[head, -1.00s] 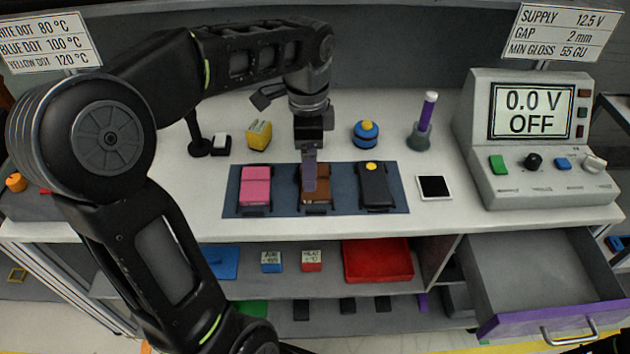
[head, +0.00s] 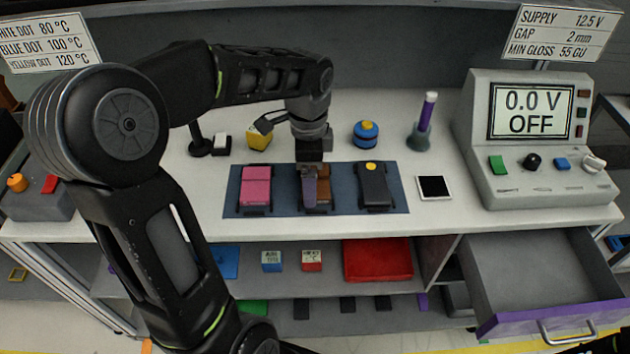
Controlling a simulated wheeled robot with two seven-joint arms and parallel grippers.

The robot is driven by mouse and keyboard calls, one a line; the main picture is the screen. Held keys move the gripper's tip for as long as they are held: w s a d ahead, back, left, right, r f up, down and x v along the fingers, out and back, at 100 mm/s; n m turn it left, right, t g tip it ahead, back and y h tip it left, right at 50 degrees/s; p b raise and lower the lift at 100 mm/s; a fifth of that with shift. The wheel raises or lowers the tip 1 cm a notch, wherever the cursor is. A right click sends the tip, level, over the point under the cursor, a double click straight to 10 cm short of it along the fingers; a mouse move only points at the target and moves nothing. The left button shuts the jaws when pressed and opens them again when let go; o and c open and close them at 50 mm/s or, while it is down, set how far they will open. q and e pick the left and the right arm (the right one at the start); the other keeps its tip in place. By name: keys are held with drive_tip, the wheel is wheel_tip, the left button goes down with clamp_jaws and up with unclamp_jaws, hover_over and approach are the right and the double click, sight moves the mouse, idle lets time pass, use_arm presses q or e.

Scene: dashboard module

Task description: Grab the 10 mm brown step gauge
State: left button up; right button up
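My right gripper is not in view.
Behind the mat stand a yellow block (head: 258,137), a blue round object with a yellow top (head: 366,133) and a purple-topped holder (head: 422,124). A white-framed dark tile (head: 434,187) lies to the right. The grey drawer (head: 530,275) is open at lower right.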

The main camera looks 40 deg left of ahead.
use_arm(q)
drive_tip(key=shift+c, duration=0.2)
drive_tip(key=c, duration=1)
drive_tip(key=shift+r, duration=0.1)
wheel_tip(320, 180, up, 10)
drive_tip(key=shift+f, duration=0.1)
idle(0.4)
